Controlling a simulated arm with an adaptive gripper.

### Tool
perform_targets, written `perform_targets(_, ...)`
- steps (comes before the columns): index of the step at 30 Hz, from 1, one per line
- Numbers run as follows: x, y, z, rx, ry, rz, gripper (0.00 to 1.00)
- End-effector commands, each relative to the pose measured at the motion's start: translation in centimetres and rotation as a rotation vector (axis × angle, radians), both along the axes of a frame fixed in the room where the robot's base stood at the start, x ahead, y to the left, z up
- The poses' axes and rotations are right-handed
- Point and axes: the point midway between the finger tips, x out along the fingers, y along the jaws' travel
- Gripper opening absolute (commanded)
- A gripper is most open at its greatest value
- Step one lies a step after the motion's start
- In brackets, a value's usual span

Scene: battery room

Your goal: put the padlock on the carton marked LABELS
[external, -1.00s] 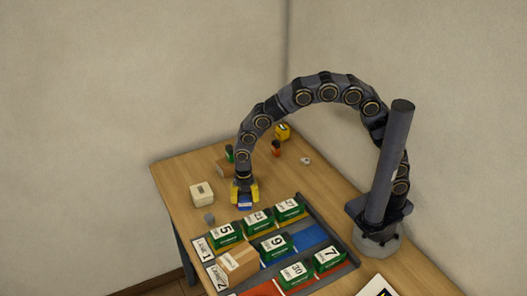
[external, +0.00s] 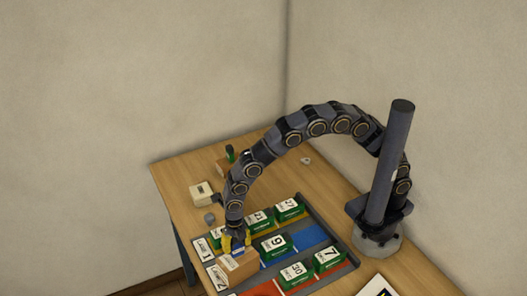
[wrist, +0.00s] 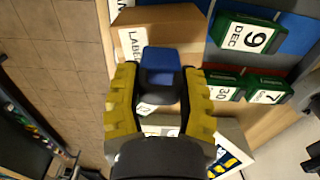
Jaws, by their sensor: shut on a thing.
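My gripper (external: 235,245) has yellow fingers and is shut on the blue padlock (external: 238,251). In the wrist view the padlock (wrist: 160,60) sits between the two fingers of my gripper (wrist: 160,78), its blue body pointing away from the camera. The brown carton (external: 238,267) with a white label stands on the tray, directly under or just beside the padlock. In the wrist view the carton (wrist: 175,17) carries a label reading "LABEL", its end hidden by the padlock. I cannot tell whether the padlock touches the carton top.
Several green numbered blocks, such as the 9 (external: 275,246) and the 7 (external: 328,257), stand on the lane tray close to the right. A cream box (external: 201,193) and a small grey object (external: 209,218) are behind left.

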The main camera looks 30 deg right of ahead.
Motion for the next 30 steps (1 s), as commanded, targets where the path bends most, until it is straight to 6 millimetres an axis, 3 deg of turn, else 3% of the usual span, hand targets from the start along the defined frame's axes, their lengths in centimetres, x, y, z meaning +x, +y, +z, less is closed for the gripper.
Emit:
perform_targets(2, 0.0, 0.0, -0.9, -0.001, 0.0, 0.0, 0.08)
perform_targets(12, 0.0, 0.0, -1.2, 0.002, 0.0, -0.001, 0.08)
perform_targets(13, 0.0, 0.0, -1.2, 0.002, 0.0, -0.001, 0.5)
perform_targets(14, 0.0, 0.1, -1.1, 0.003, 0.0, -0.001, 0.63)
perform_targets(15, 0.0, 0.0, -1.1, 0.003, -0.001, -0.001, 0.65)
perform_targets(25, 0.0, 0.1, -0.9, 0.003, -0.001, -0.001, 0.65)
perform_targets(30, 0.1, 0.2, 1.4, 0.008, -0.002, -0.001, 0.65)
